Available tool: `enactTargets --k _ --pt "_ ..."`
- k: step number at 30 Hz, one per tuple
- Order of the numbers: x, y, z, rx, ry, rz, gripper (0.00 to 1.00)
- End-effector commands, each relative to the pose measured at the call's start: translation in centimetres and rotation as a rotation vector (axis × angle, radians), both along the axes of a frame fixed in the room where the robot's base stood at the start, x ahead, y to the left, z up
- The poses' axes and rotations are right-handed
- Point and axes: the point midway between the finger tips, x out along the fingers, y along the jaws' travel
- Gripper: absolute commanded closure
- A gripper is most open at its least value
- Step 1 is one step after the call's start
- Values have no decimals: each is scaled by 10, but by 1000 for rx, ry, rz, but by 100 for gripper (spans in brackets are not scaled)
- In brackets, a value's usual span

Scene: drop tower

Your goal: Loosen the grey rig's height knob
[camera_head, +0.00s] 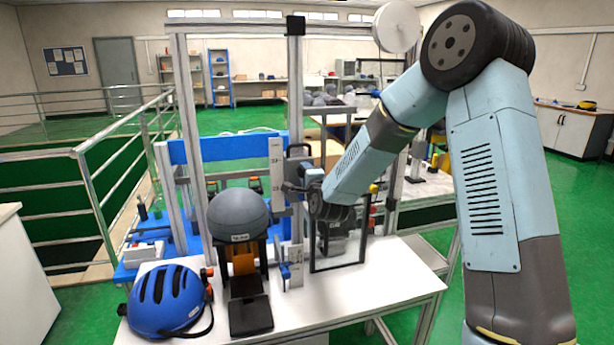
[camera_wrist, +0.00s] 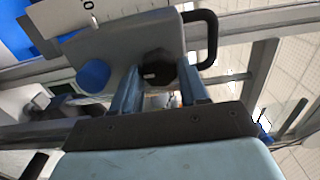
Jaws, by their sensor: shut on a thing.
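The grey rig stands on the white table, with an upright post (camera_head: 296,90) and a pale scale strip (camera_head: 275,160) in the head view. Its grey carriage plate (camera_wrist: 130,52) fills the upper part of the wrist view, with a black loop handle (camera_wrist: 211,38) at its right. The dark height knob (camera_wrist: 160,73) shows against the plate, between the fingers. My gripper (camera_wrist: 158,88) is shut on the knob, one blue-grey finger on each side. In the head view my gripper (camera_head: 292,188) is at the post; the knob itself is hard to make out there.
A blue helmet (camera_head: 166,300) lies at the table's front left. A dark-framed clear panel (camera_head: 340,262) stands right of the post, close below my wrist. The table's front right (camera_head: 380,290) is clear.

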Motion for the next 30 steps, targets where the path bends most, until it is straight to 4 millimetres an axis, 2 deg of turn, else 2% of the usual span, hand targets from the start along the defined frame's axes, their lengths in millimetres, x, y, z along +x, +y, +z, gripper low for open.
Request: enactTargets --k 1,3,4,11,22,26,30 --pt "2 -6 -1 -1 1 -12 87" --pt "2 -6 -1 -1 1 -12 87" --pt "2 -6 -1 -1 1 -12 55" --pt "1 -3 0 -1 0 -7 33" --pt "-5 -3 1 -2 -1 -3 32" --pt "-21 -8 0 -2 0 -3 32" --pt "-47 -15 0 -3 0 -2 32"
